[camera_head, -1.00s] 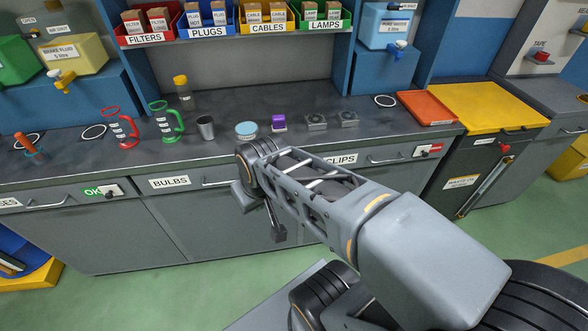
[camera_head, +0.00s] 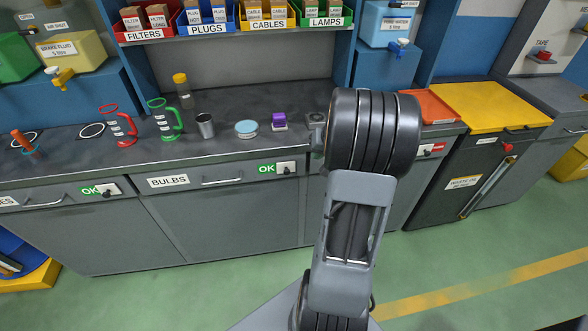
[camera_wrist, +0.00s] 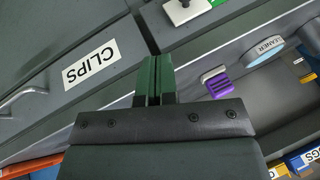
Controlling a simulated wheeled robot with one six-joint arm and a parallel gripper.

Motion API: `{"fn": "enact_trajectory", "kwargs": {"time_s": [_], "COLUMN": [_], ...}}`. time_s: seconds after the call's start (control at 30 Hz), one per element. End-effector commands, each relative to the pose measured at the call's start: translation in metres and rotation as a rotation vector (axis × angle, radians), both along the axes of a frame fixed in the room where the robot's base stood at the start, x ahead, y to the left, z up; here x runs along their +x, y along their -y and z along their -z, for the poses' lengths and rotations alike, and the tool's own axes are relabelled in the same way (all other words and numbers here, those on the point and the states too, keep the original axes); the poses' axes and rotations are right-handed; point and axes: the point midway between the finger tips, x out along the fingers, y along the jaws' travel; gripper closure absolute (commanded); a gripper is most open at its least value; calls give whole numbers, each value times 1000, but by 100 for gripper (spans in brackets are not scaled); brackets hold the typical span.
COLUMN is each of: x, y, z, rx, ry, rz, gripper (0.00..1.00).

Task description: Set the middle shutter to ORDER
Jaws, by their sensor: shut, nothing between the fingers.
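The middle shutter (camera_head: 286,168) is a white slider with a dark knob, at the right end of the BULBS drawer front. A green OK label (camera_head: 266,169) shows beside it on the left. In the wrist view, the white slider (camera_wrist: 183,11) and a sliver of green are at the top edge, beyond my fingertips. My gripper (camera_wrist: 153,62) is shut and empty, with its two green fingers together. It is apart from the shutter, near the CLIPS drawer (camera_wrist: 55,75). In the head view my arm hides the gripper.
The left shutter (camera_head: 106,190) also shows OK; the right one (camera_head: 433,149) shows red. The counter (camera_head: 60,160) above holds a metal cup (camera_head: 205,126), a blue-lidded tin (camera_head: 246,129) and a purple item (camera_head: 279,121). The green floor in front is clear.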

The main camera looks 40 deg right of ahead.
Motion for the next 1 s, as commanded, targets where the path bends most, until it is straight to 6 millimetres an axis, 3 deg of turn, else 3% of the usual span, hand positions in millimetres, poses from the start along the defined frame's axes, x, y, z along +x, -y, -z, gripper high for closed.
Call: {"fn": "enact_trajectory", "kwargs": {"time_s": [0.37,0.83,1.0], "x": [6,46,59], "y": [-2,-10,-24], "z": [12,86,96], "rx": [1,2,1], "ry": [-3,-5,-4], "rz": [-2,-3,-4], "gripper": [100,100,100]}}
